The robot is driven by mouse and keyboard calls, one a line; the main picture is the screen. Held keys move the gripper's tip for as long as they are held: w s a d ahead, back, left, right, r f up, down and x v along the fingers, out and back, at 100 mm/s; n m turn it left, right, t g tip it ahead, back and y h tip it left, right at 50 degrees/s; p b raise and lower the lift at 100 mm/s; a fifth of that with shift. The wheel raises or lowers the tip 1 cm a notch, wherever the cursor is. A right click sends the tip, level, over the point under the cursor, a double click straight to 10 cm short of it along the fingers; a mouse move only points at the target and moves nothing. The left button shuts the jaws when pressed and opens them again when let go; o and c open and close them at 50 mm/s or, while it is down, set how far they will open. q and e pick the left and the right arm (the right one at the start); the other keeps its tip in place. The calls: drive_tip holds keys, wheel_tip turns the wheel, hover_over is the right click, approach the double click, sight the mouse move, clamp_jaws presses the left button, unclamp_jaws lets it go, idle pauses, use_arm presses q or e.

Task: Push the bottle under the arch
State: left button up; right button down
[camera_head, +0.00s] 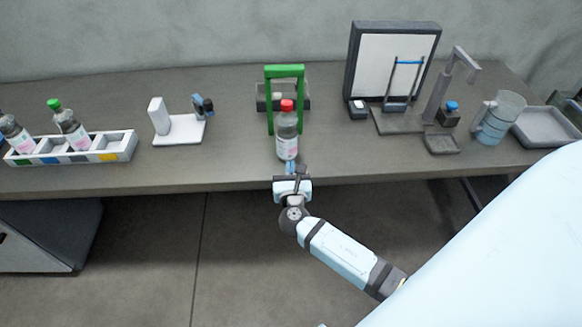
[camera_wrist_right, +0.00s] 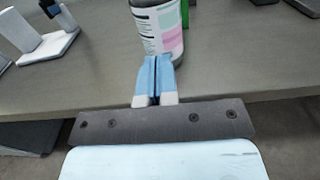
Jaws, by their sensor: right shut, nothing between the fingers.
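A clear bottle with a red cap and a white and pink label (camera_head: 286,133) stands upright on the table in front of the green arch (camera_head: 285,71). It overlaps the arch opening in the head view, so I cannot tell exactly how far under it is. My right gripper (camera_head: 291,168) is shut and empty at the near side of the bottle. In the right wrist view the blue fingertips (camera_wrist_right: 157,75) are together close against the lower label of the bottle (camera_wrist_right: 158,25); whether they touch is not clear. My left gripper is not in view.
A white rack (camera_head: 116,146) with green-capped bottles stands at left, beside a white stand (camera_head: 181,130). A dark block (camera_head: 262,97) sits behind the arch. A framed board (camera_head: 368,58), a jug (camera_head: 498,118) and a grey tray (camera_head: 549,128) stand at right. The table's front edge is near.

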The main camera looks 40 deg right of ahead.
sight(289, 147)
drive_tip(key=x, duration=0.5)
drive_tip(key=shift+w+d+p, duration=0.1)
drive_tip(key=shift+w+p, duration=0.1)
drive_tip(key=shift+p, duration=0.15)
drive_tip(key=shift+w+d, duration=0.15)
drive_tip(key=shift+w, duration=0.15)
drive_tip(key=b+x, duration=0.2)
drive_tip(key=x, duration=0.9)
drive_tip(key=shift+w+f, duration=0.15)
drive_tip(key=shift+w+d, duration=0.35)
drive_tip(key=shift+w, duration=0.1)
drive_tip(key=shift+s, duration=0.1)
